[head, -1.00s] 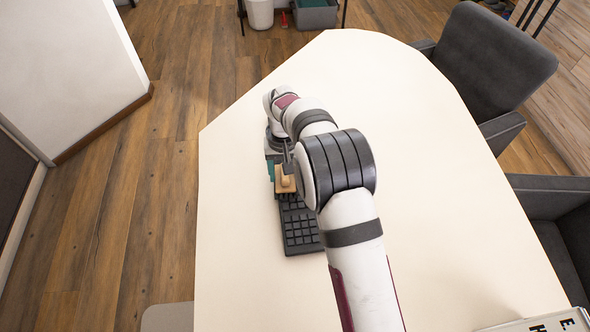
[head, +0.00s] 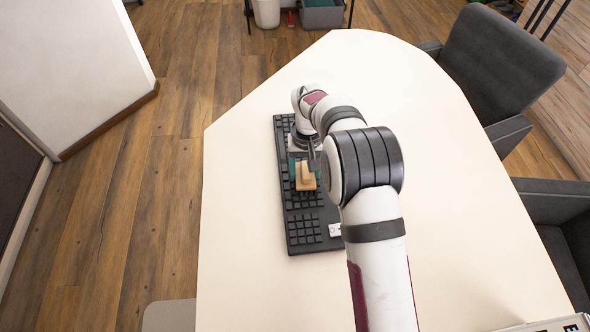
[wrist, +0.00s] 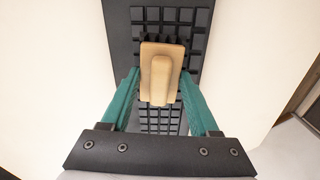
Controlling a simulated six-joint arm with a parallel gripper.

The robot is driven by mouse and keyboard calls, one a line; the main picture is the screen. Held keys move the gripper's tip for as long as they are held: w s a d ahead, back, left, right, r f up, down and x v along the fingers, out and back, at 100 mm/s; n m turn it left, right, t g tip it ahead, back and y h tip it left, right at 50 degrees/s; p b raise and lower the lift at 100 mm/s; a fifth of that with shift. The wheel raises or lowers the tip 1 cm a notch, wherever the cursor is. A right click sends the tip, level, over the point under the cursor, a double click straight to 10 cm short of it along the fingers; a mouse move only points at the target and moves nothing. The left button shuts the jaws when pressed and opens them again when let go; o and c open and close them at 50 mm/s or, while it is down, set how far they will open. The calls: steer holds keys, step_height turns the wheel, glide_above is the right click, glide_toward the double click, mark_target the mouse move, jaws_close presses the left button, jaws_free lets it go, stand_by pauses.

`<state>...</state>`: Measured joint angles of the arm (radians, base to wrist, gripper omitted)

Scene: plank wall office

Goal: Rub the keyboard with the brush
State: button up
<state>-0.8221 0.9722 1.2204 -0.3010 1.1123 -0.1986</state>
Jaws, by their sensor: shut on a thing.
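The black keyboard (head: 304,228) lies lengthwise on the pale table. In the wrist view the keyboard (wrist: 120,22) runs beneath my gripper. The brush has a tan wooden body with a raised grip; it shows in the head view (head: 305,183) over the keyboard's middle and in the wrist view (wrist: 160,78). Dark bristles show at its far edge, at the keys; whether they touch is hard to tell. My gripper (wrist: 160,88) has green fingers on either side of the brush's grip and is shut on it. My arm hides part of the keyboard's right side.
The table (head: 450,200) is bare around the keyboard. A small white item (head: 335,230) sits at the keyboard's near right corner. A lettered board (head: 560,325) lies at the near right edge. Grey chairs (head: 500,60) stand along the right side.

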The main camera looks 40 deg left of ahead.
steer(key=shift+w+d, duration=0.35)
steer(key=shift+w+r, duration=0.1)
step_height(320, 180, up, 8)
stand_by(0.3)
steer(key=w+d+r+m, duration=0.2)
steer(key=d+r, duration=0.3)
steer(key=d, duration=0.6)
steer(key=w+d+r+m, duration=0.25)
steer(key=d+r, duration=0.35)
steer(key=d, duration=0.4)
steer(key=s+d+r+m, duration=0.2)
steer(key=d, duration=0.6)
steer(key=s+d+r+m, duration=0.1)
steer(key=s+d+r, duration=0.2)
steer(key=d, duration=0.4)
steer(key=shift+s+d+r+m, duration=0.2)
steer(key=shift+s+d+m, duration=0.15)
